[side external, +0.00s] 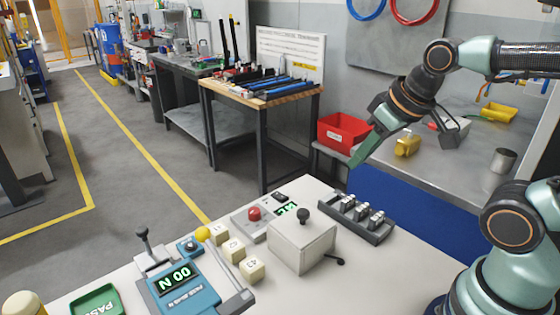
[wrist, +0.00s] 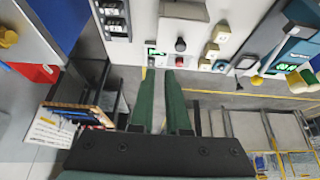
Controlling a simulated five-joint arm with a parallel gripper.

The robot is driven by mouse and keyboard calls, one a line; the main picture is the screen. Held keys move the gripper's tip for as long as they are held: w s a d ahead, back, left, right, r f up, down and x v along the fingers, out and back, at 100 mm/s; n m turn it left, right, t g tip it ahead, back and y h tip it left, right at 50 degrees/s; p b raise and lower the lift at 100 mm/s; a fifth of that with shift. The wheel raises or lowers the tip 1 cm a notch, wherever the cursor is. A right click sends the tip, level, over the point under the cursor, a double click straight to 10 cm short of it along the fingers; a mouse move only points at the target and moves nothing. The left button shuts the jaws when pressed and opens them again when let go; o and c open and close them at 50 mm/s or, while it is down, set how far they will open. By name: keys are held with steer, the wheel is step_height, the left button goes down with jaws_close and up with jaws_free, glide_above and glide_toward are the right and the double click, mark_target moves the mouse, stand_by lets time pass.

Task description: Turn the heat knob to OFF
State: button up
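No part in view carries a readable heat or OFF label, so I cannot tell which is the heat knob. The red knob (wrist: 180,46) and display (wrist: 151,50) also show in the wrist view. My gripper (side external: 405,144) is open and empty, high above and to the right of these. Its two green fingers (wrist: 160,76) are apart in the wrist view.
A row of dark switches (side external: 355,217) stands right of the box. Cream buttons (side external: 243,255), a yellow ball (side external: 203,234) and a blue lever unit (side external: 180,290) lie to the left. A red bin (side external: 343,132) stands behind. The air around my gripper looks clear.

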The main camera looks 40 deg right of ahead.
steer(key=o, duration=0.5)
steer(key=shift+w+r, duration=0.1)
steer(key=shift+w, duration=0.1)
steer(key=shift+o, duration=1)
steer(key=w+a+r+m+g, duration=0.1)
steer(key=w+m, duration=0.2)
steer(key=w, duration=0.2)
steer(key=shift+w+a+r, duration=0.2)
steer(key=shift+w+r, duration=0.05)
steer(key=shift+w, duration=0.15)
steer(key=m+g, duration=0.4)
steer(key=m, duration=0.6)
glide_above(254, 210)
step_height(254, 210, down, 12)
step_height(254, 210, down, 12)
steer(key=shift+s+r, duration=0.1)
jaws_close()
